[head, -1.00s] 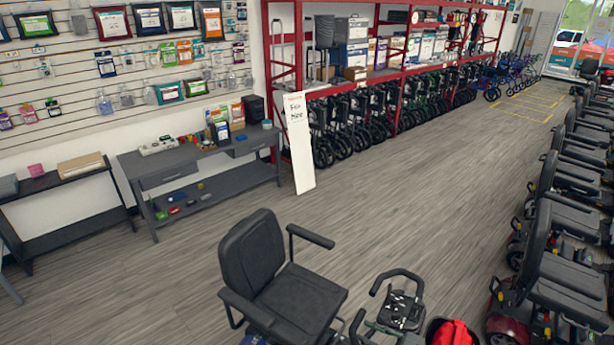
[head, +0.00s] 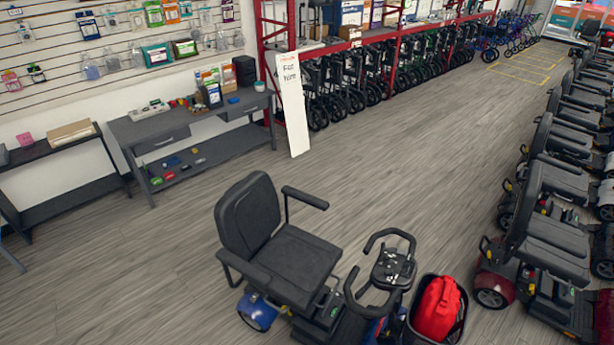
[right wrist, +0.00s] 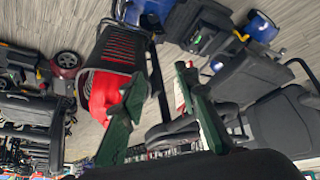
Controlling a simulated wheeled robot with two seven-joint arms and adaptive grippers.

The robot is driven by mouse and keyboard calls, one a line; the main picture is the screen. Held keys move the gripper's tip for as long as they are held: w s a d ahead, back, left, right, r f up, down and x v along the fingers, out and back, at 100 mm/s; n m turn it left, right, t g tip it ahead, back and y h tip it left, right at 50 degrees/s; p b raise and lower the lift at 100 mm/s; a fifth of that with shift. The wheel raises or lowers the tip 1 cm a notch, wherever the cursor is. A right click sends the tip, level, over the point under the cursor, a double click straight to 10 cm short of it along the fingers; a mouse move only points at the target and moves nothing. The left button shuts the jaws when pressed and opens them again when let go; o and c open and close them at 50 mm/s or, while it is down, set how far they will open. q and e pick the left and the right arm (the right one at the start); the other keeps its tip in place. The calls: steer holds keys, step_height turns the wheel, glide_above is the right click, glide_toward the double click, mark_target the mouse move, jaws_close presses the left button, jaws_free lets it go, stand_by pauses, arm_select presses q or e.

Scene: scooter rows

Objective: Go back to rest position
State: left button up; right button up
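My right gripper (right wrist: 160,78) shows only in the right wrist view. Its two green fingers are spread apart with nothing held between them. Beyond them, in that view, are a basket (right wrist: 121,45) holding a red item (right wrist: 103,90) and parts of scooters. My left gripper is not in view. Neither of my arms shows in the head view.
A black-seated scooter (head: 290,262) stands close in front, its front basket (head: 462,318) holding a red bag (head: 438,308). A row of scooters (head: 552,225) lines the right. A grey workbench (head: 178,127) stands at left. The middle floor (head: 400,160) is clear.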

steer(key=s+d+g, duration=0.2)
steer(key=s, duration=0.6)
steer(key=s+a+f+g+b, duration=0.1)
steer(key=s+f+b, duration=0.15)
steer(key=f, duration=1.65)
steer(key=s+a+f+g+b, duration=0.1)
steer(key=f+b, duration=0.3)
steer(key=f, duration=1.5)
arm_select(q)
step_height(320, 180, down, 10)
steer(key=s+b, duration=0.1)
steer(key=b, duration=0.2)
arm_select(e)
steer(key=s+f, duration=1.8)
steer(key=f, duration=0.1)
steer(key=shift+n+g+y, duration=0.3)
steer(key=shift+g, duration=0.1)
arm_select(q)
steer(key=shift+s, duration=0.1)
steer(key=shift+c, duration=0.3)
arm_select(e)
steer(key=shift+s, duration=0.15)
